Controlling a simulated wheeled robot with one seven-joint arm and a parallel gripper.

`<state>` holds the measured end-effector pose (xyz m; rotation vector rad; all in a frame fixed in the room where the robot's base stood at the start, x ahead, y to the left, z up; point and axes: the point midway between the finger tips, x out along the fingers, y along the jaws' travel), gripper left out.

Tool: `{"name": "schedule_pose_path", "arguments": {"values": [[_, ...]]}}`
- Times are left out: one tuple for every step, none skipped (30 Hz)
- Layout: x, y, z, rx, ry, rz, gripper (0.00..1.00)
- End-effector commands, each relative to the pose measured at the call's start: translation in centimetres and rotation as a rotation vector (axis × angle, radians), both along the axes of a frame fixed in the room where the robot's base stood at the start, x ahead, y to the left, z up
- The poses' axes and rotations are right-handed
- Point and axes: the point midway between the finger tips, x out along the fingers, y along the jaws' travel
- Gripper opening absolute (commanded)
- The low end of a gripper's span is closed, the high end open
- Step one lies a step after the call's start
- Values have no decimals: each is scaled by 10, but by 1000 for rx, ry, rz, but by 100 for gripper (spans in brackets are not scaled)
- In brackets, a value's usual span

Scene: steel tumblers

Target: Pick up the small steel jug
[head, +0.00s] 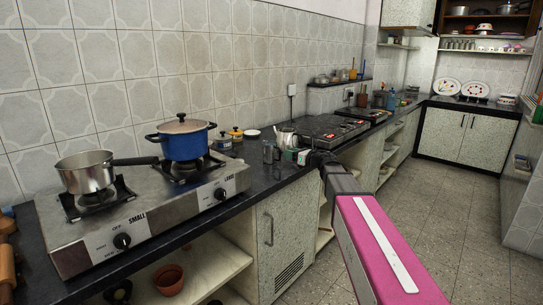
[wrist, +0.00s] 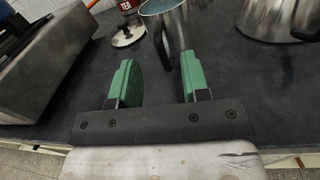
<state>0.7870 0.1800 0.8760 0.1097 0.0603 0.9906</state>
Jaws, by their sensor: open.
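The small steel jug (head: 270,152) stands upright on the dark counter, right of the stove. In the wrist view the jug (wrist: 174,22) is just beyond my fingertips, with its handle towards me; its top is cut off by the frame edge. My gripper (wrist: 160,72) is open and empty, its two green fingers spread with bare counter between them. In the head view my gripper (head: 294,155) is at the counter beside the jug, small and partly hidden by my arm.
A larger steel vessel (wrist: 278,16) stands to the jug's right. The stove (head: 150,215) holds a saucepan (head: 87,172) and a blue pot (head: 184,143). Counter in front of the jug is clear.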

Motion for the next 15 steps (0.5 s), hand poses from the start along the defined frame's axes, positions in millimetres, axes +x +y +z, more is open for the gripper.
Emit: {"name": "schedule_pose_path", "arguments": {"values": [[5,5,0,1,1,0,43],[6,7,0,0,1,-1,43],[7,9,0,1,0,-1,43],[8,10,0,1,0,-2,43],[8,11,0,1,0,-2,43],[9,13,0,2,1,-1,43],[10,15,0,2,1,-1,43],[12,17,0,2,1,-1,43],[15,21,0,2,1,0,43],[17,25,1,2,1,0,43],[19,28,1,2,1,0,43],[23,33,1,2,1,-1,43],[25,37,1,2,1,-1,43],[28,41,1,2,1,-1,43],[31,45,1,2,1,0,43]]}}
